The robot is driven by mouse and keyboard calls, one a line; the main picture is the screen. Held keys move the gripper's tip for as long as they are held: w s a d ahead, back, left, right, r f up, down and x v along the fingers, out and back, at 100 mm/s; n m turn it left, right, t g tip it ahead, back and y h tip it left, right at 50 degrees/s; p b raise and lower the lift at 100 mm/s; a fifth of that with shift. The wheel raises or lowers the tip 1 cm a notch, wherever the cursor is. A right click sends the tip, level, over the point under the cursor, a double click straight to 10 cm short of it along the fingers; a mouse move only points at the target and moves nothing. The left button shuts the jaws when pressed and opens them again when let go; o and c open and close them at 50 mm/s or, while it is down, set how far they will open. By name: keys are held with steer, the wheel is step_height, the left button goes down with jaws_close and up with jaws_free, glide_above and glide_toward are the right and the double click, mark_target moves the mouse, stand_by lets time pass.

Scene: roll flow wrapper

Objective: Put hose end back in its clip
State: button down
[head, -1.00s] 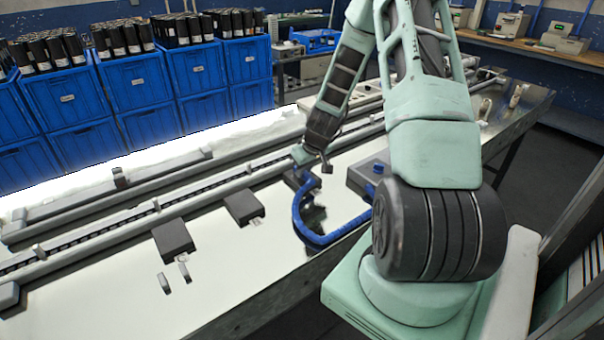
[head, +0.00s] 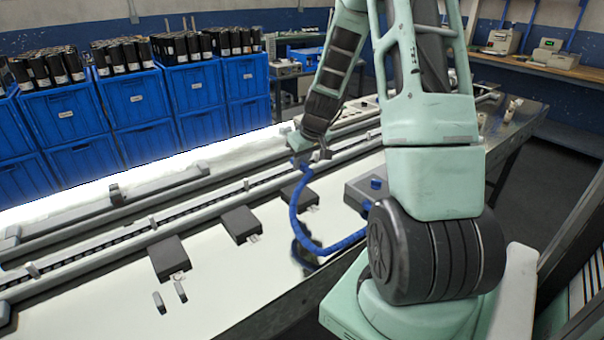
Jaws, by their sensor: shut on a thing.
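The fingertips are small and partly hidden by the wrist. Two small grey upright pieces (head: 159,302) (head: 180,291) stand at the bench's front left. I cannot tell which part is the hose clip.
Dark blocks (head: 168,259) (head: 240,224) (head: 298,195) sit along the pale bench top (head: 215,285). A long rail (head: 130,236) runs behind them. Blue crates (head: 135,100) holding dark cylinders stand beyond the bench.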

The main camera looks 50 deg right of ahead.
steer(key=shift+r, duration=0.6)
step_height(320, 180, down, 7)
steer(key=b, duration=0.7)
steer(key=shift+f, duration=0.1)
